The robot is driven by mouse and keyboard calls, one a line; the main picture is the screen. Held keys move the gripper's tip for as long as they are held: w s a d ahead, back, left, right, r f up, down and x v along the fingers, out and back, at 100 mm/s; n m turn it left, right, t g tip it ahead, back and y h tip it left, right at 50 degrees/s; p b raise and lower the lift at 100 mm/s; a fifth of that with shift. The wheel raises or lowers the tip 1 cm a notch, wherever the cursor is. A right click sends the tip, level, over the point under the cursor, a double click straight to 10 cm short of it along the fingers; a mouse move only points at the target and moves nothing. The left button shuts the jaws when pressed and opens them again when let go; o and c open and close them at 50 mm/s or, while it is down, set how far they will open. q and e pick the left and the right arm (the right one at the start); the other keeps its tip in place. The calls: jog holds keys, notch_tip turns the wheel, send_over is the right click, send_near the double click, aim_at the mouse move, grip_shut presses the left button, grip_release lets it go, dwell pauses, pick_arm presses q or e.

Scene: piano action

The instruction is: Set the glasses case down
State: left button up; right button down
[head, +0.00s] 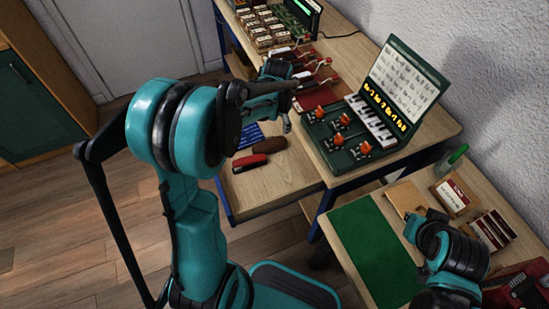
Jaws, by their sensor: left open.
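A dark brown, rounded oblong object, which looks like the glasses case (270,145), lies on the wooden bench top near its front edge. My left gripper (287,124) is open above the bench, just beyond and to the right of the case in the picture. It looks apart from the case, with nothing seen between its fingers. My left arm crosses the middle of the view and hides part of the bench. My right arm is at the lower right over the side table; its gripper (416,222) is small and dark, and its fingers are unclear.
A red and black object (249,162) lies close beside the case. A blue card (249,136) is behind it. A green box with a keyboard and red-topped parts (345,142) stands to the right. The side table has a green mat (372,250), mostly bare. The bench's front corner is clear.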

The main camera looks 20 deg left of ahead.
pick_arm(q)
jog(key=s+d+r+n+t, duration=0.2)
jog(key=s+d+r+n, duration=0.1)
jog(key=s, duration=0.7)
jog(key=s+d+r+n+t+h, duration=0.1)
jog(key=s+d+r, duration=0.4)
jog(key=s, duration=0.6)
jog(key=shift+s+d+r+n+t, duration=0.3)
jog(key=shift+d+n+t, duration=0.15)
jog(key=shift+n+t, duration=0.5)
